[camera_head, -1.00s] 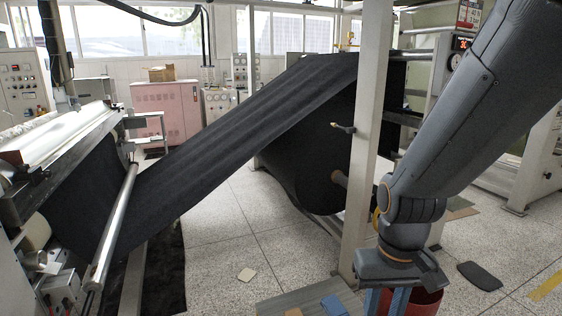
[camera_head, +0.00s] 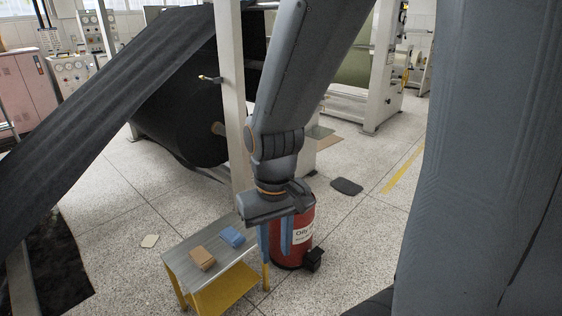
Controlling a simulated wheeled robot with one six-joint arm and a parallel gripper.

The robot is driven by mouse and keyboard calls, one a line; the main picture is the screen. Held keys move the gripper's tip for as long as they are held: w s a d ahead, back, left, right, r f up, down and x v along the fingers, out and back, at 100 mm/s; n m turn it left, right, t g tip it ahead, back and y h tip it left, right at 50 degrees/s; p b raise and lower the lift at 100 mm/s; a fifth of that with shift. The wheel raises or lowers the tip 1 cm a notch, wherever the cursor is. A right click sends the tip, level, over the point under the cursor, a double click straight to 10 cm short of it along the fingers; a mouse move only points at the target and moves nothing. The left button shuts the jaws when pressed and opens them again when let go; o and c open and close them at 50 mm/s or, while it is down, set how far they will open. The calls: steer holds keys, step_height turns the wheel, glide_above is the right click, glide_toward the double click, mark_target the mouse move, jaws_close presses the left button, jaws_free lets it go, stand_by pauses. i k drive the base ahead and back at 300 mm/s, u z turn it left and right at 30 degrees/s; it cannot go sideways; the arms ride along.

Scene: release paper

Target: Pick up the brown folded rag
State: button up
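The brown folded rag (camera_head: 202,257) lies flat on the grey top of a small bench with yellow legs (camera_head: 190,270), near the bench's front edge. A blue folded rag (camera_head: 232,236) lies on the same top, just behind and to the right of it. My gripper (camera_head: 274,244) points down to the right of the bench, in front of a red bin. Its two blue fingers are apart with nothing seen between them. The gripper is well to the right of the brown rag and does not touch it.
The red bin (camera_head: 292,258) with partly hidden "Oily" lettering and a black pedal stands right of the bench. A white post (camera_head: 232,110) rises behind the bench. A large black roll (camera_head: 185,130) and its sheet fill the left. Speckled floor in front is clear.

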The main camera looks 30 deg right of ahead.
mark_target(199, 255)
steer(key=u, duration=0.5)
steer(key=i, duration=0.6)
steer(key=z, duration=1.2)
steer(key=k, duration=0.45)
steer(key=z, duration=0.85)
steer(key=i, duration=0.9)
steer(key=u, duration=1.65)
